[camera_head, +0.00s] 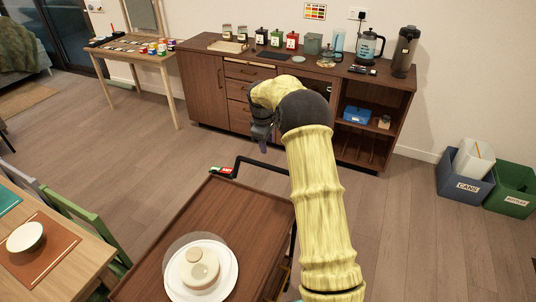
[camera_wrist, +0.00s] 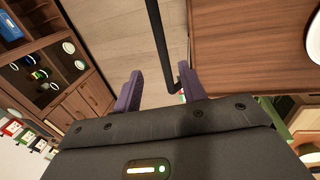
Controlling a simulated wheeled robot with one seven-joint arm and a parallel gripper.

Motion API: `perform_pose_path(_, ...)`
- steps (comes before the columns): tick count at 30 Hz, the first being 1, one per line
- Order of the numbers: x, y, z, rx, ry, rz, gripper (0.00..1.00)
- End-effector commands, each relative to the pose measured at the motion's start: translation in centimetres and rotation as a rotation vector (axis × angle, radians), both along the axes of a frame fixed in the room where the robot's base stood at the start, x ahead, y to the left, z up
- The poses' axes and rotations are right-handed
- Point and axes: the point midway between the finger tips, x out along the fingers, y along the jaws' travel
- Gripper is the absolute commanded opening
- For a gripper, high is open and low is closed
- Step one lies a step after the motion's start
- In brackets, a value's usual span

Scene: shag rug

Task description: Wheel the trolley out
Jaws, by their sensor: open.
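The trolley has a brown wooden top (camera_head: 165,232) and stands in front of me in the head view. Its black handle (camera_head: 262,160) sticks out from the far end and also shows in the wrist view (camera_wrist: 157,40). My gripper (camera_head: 262,143) is near the handle, pointing down, partly hidden by my own wrist. In the wrist view my gripper's two purple fingers (camera_wrist: 162,82) are apart, and the handle bar runs between them in the picture. I cannot tell whether the bar is at fingertip depth. The trolley's wheels are hidden.
A white plate (camera_head: 228,285) with a round dish stands on the trolley. A dining table (camera_head: 75,270) and green chair (camera_head: 90,225) are close on the left. A sideboard (camera_head: 205,90) stands behind. Bins (camera_head: 465,185) stand at the right. Floor (camera_head: 130,150) between trolley and sideboard is clear.

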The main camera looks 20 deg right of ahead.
Motion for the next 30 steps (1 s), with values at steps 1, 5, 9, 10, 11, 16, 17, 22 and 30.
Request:
perform_pose_path(1, -0.1, 0.2, 1.1, -0.001, -0.005, 0.001, 0.41)
perform_pose_path(5, -0.3, 0.5, 3.1, 0.001, -0.004, 0.000, 0.41)
perform_pose_path(9, -0.5, 0.7, 4.2, 0.001, -0.001, 0.000, 0.41)
perform_pose_path(10, -0.5, 0.7, 4.3, 0.001, -0.001, 0.000, 0.41)
perform_pose_path(11, -0.6, 0.7, 4.4, 0.001, -0.001, 0.000, 0.41)
perform_pose_path(16, -0.6, 0.7, 4.4, 0.001, 0.000, 0.000, 0.41)
perform_pose_path(17, -0.6, 0.7, 4.4, 0.001, 0.000, 0.000, 0.41)
perform_pose_path(22, -0.5, 0.8, 4.4, 0.001, 0.000, 0.002, 0.41)
perform_pose_path(30, -2.3, 1.6, 4.9, 0.015, -0.011, -0.040, 0.41)
